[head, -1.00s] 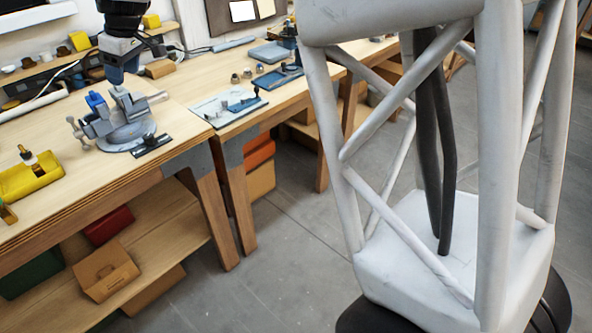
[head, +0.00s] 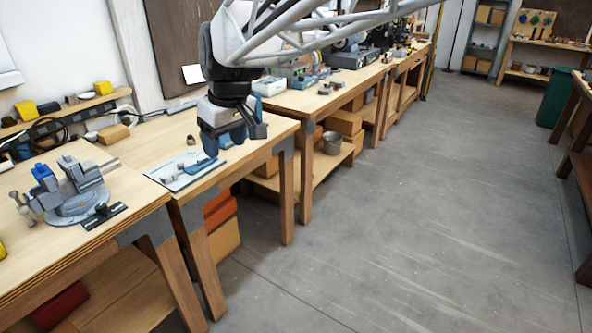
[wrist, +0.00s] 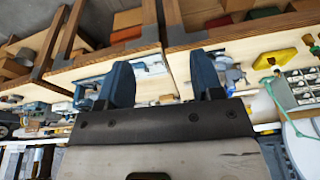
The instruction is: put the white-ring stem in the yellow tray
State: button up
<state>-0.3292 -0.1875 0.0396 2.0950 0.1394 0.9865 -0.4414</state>
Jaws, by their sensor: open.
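My gripper (head: 232,140) hangs over the middle bench in the head view, with nothing seen in it. In the wrist view its two blue fingers (wrist: 162,82) are spread apart with an empty gap. The yellow tray shows only as a sliver at the left edge of the head view (head: 2,249). A yellow shape at the right of the wrist view (wrist: 275,60) looks like this tray, well to the side of the fingers. A small upright piece (wrist: 311,41) stands near it; I cannot tell whether it is the white-ring stem. I cannot make out the stem in the head view.
A grey vise (head: 75,192) with blue parts stands on the near bench, beside a black flat piece (head: 104,215). The floor (head: 400,210) at the right is clear.

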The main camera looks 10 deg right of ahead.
jog(key=s+d+f+m+h, duration=0.1)
jog(key=s+d+f+m, duration=0.3)
jog(key=s+d, duration=0.6)
jog(key=s+d+f+m+h, duration=0.1)
jog(key=s+d+f+m, duration=0.3)
jog(key=s+d, duration=0.6)
jog(key=s+f, duration=0.2)
jog(key=s, duration=0.2)
jog(key=shift+d+t, duration=0.4)
